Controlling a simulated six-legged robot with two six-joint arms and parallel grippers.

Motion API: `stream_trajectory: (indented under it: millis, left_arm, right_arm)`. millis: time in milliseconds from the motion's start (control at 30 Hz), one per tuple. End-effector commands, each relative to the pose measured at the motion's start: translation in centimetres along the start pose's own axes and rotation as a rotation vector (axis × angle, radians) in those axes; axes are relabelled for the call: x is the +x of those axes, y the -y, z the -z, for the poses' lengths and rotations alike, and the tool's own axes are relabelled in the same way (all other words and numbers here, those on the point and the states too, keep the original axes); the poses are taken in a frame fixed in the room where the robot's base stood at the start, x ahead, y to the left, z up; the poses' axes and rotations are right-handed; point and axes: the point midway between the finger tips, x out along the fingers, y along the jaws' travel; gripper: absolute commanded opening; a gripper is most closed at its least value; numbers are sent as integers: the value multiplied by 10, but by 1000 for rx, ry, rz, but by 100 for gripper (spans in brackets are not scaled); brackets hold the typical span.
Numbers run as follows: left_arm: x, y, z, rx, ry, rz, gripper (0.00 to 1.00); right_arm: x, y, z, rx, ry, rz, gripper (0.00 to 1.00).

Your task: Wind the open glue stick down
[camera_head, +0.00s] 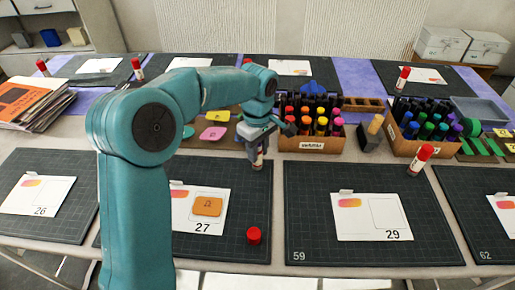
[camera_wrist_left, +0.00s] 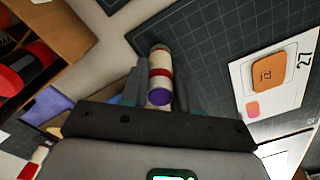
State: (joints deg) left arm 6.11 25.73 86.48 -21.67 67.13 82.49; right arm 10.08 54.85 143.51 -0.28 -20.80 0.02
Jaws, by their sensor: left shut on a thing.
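The open glue stick (camera_head: 258,163) stands near the back edge of the mat with card 27, below my left gripper (camera_head: 258,146). In the left wrist view the glue stick (camera_wrist_left: 160,73) shows a pale body, a red band and a purple round end. My left gripper is shut on it, with a finger on each side. Its lower part seems to touch or nearly touch the mat; I cannot tell which. A red cap (camera_head: 254,236) lies apart on the mat's front right. How far the glue is wound out is not clear. My right gripper is out of view.
Card 27 (camera_head: 182,222) bears an orange tile (camera_head: 207,206). Behind the gripper stands a wooden box (camera_head: 312,144) of coloured bottles. A capped glue stick (camera_head: 420,160) stands on the mat to the right. Mat space between the cap and card 29 (camera_head: 372,218) is clear.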

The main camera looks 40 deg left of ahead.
Motion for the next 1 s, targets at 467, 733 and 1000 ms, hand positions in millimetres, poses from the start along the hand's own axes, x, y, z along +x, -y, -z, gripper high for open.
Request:
stream_trajectory:
  millis: [467,733,1000]
  left_arm:
    - [1,0,0,-1,0,0,6]
    - [2,0,0,-59,0,0,6]
    - [3,0,0,-322,0,3,6]
  right_arm:
    - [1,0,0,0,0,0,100]
    - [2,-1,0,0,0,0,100]
    - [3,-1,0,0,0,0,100]
